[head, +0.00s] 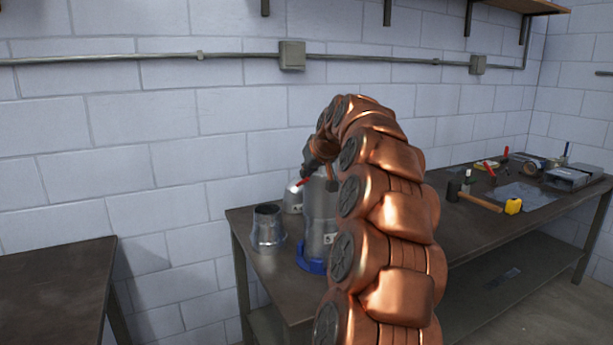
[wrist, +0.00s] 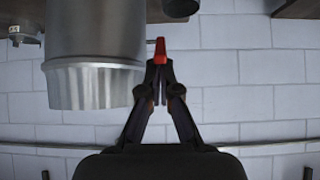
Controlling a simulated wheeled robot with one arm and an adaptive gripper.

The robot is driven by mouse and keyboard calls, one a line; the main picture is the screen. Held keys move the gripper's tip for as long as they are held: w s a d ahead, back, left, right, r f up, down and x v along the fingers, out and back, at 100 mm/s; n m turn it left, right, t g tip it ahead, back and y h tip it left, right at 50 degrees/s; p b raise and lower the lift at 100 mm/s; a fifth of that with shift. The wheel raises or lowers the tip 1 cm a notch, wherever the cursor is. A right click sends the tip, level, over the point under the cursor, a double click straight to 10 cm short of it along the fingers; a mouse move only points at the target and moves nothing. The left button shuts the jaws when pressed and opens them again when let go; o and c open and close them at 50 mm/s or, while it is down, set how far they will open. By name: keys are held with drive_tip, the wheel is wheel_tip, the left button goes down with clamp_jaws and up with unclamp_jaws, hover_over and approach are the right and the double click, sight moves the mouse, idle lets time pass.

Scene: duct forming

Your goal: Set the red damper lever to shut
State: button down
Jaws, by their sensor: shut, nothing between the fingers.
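The red damper lever (head: 301,183) shows as a small red bar beside the upper left of a tall grey metal duct (head: 319,220). The duct stands upright in a blue base (head: 311,265) on the bench and is partly hidden by my arm. In the wrist view the lever (wrist: 160,50) sticks out to the right of the duct (wrist: 95,35), whose crimped end points down in the picture. My gripper (wrist: 159,66) is shut and empty, its fingertips right at the lever's end. I cannot tell if they touch. My gripper (head: 308,176) is small and dark in the head view.
A short open duct collar (head: 268,230) stands left of the tall duct, with another grey fitting (head: 292,199) behind. A mallet (head: 481,202) and other tools lie farther right on the bench. The wall with its conduit (head: 130,60) is behind.

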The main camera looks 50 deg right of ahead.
sight(302, 184)
drive_tip(key=shift+s+a+f+t+h+b, duration=0.15)
drive_tip(key=shift+f+t+b, duration=0.3)
drive_tip(key=shift+b, duration=0.9)
drive_tip(key=shift+s+a+f+t+h+b, duration=0.1)
drive_tip(key=shift+s+f+t+h+b, duration=0.3)
drive_tip(key=shift+b, duration=0.9)
drive_tip(key=shift+s+a+f+t+h+b, duration=0.1)
drive_tip(key=shift+f+t+b, duration=0.4)
drive_tip(key=shift+b, duration=0.85)
drive_tip(key=t+b, duration=0.1)
drive_tip(key=b, duration=0.2)
drive_tip(key=f+t+b, duration=0.1)
drive_tip(key=b, duration=0.2)
drive_tip(key=shift+s+t+h, duration=0.25)
drive_tip(key=shift+s+h, duration=0.1)
drive_tip(key=shift+r, duration=0.25)
